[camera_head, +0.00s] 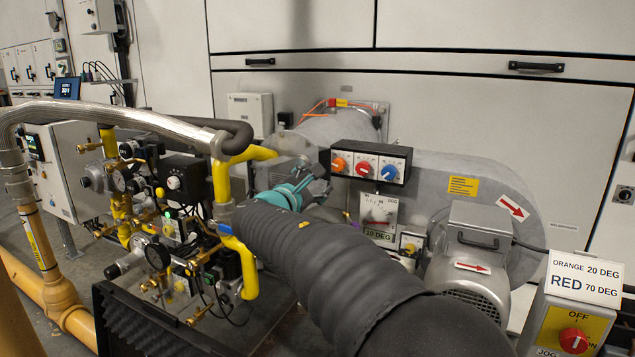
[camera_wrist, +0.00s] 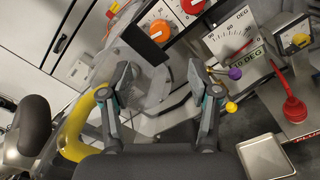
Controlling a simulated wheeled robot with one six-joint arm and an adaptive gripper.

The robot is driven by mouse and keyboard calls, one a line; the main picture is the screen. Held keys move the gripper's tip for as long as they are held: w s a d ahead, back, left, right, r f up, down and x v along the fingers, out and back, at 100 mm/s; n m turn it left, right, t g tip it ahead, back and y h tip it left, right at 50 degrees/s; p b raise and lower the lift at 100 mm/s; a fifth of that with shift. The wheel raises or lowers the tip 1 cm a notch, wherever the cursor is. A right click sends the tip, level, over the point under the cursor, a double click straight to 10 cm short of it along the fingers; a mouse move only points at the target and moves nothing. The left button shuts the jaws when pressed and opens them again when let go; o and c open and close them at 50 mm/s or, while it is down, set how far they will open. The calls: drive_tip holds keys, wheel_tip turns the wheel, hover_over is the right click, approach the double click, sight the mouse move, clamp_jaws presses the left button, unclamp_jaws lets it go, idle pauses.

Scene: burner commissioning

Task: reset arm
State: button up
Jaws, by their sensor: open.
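My gripper (camera_wrist: 160,85) is open and empty in the wrist view, its two fingers spread apart in front of the grey burner housing. In the head view my arm reaches in from the lower right, and the teal part of my gripper shows near the middle; its fingertips are hard to make out. The control box with an orange knob (camera_head: 338,164), a red knob (camera_head: 364,168) and a blue knob (camera_head: 390,172) is just beyond and right of it. The orange knob also shows in the wrist view (camera_wrist: 160,28), apart from the fingers.
A dial plate (camera_head: 378,210) labelled 10 DEG sits below the knobs. Yellow gas pipes (camera_head: 220,180) with valves and gauges crowd the left. The blower motor (camera_head: 470,270) and a switch box (camera_head: 570,325) stand right. A red plunger-shaped thing (camera_wrist: 293,108) and metal tray (camera_wrist: 268,158) show in the wrist view.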

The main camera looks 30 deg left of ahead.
idle(0.3)
drive_tip(key=s+d+f+m+g+h, duration=0.15)
drive_tip(key=d+f+m+g, duration=0.25)
drive_tip(key=f, duration=0.8)
drive_tip(key=s+d+f+m+g+h+p, duration=0.1)
drive_tip(key=s+d+f+m+g, duration=0.15)
drive_tip(key=d, duration=0.45)
drive_tip(key=s+d+f+m+g+h, duration=0.1)
drive_tip(key=d+f+m+g, duration=0.15)
drive_tip(key=d, duration=0.35)
drive_tip(key=s+d+r+m+g+p, duration=0.1)
drive_tip(key=s+d+m, duration=0.5)
drive_tip(key=d, duration=0.7)
drive_tip(key=s+d+r+m+g+y+p, duration=0.1)
drive_tip(key=s+d+r+m+p, duration=0.2)
drive_tip(key=s+d+m, duration=0.4)
drive_tip(key=s+d+r+m+g+p, duration=0.1)
drive_tip(key=s+d+m, duration=0.6)
drive_tip(key=d, duration=1.4)
wheel_tip(320, 180, up, 3)
drive_tip(key=s+p, duration=0.1)
drive_tip(key=s, duration=0.1)
drive_tip(key=shift+s+y+p, duration=0.35)
